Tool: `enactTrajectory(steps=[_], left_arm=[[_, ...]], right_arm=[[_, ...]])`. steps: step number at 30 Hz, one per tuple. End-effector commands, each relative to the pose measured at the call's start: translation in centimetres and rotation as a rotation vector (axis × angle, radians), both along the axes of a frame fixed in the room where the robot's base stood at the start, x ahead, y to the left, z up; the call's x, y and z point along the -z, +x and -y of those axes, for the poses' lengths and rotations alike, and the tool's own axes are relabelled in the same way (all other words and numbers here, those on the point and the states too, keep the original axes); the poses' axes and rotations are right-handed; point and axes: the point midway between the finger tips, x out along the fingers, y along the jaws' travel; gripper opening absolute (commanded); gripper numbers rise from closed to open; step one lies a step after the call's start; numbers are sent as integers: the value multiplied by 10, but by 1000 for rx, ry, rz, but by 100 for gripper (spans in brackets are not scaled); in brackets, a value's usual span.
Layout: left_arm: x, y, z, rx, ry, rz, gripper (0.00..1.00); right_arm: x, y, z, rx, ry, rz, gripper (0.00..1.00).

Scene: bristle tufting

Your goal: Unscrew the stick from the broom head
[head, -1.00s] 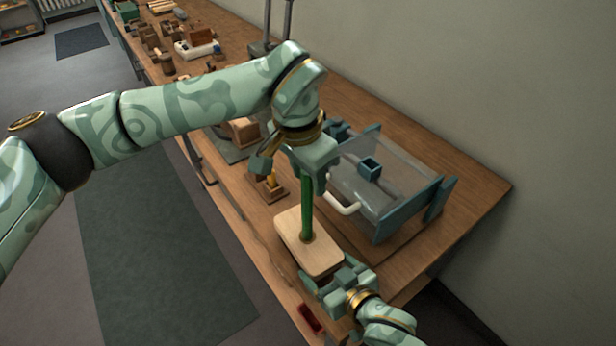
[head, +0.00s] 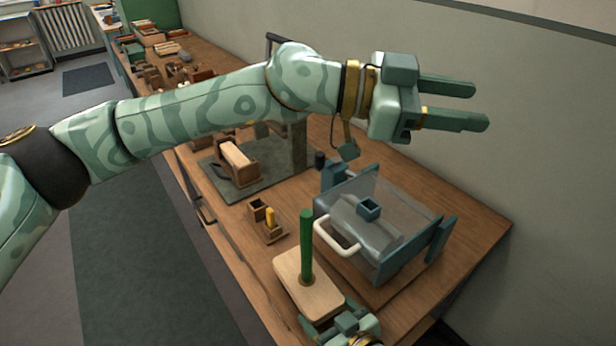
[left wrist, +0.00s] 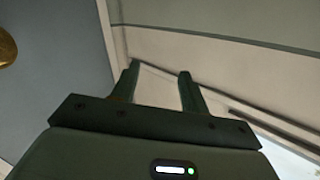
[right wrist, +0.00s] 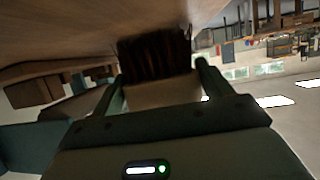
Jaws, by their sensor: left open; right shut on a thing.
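The green stick (head: 306,245) stands upright in the pale wooden broom head (head: 318,299), its lower end at a dark ring in the block. My left gripper (head: 483,106) is open and empty, high above the bench and to the right of the stick, with its fingers pointing right. In the left wrist view its two fingers (left wrist: 157,82) are apart, with only wall behind them. My right gripper (head: 342,326) is shut on the near end of the broom head, partly cut off by the lower edge. The right wrist view shows dark bristles (right wrist: 155,58) beyond its fingers (right wrist: 158,76).
A clear-sided box with teal ends (head: 370,235) and a white handle (head: 337,238) stands close right of the stick. A small wooden holder with a yellow peg (head: 270,222) is behind left. A grey mat with a wooden block (head: 237,163) lies farther back.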

Motion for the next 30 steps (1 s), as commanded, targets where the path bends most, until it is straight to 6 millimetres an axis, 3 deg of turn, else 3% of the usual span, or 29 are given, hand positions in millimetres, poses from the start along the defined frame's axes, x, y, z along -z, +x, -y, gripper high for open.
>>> enactTrajectory(steps=[3,7,11,15,19,22,25,30], left_arm=[[-37,36,2,-189,-172,61,45],[-52,88,-8,-466,-216,116,45],[-37,134,-28,-727,-85,157,45],[7,161,-54,-895,225,200,45],[57,159,-81,-878,607,247,45],[93,139,-102,-730,906,293,45],[119,109,-122,-482,1155,352,45],[137,61,-152,4,1377,460,45]], right_arm=[[0,0,0,0,0,0,14],[0,0,0,0,0,0,14],[0,0,0,0,1,0,14],[0,0,0,0,1,0,14],[0,0,0,0,1,0,14],[0,0,0,0,1,0,14],[0,0,0,0,1,0,14],[0,0,0,0,1,0,14]])
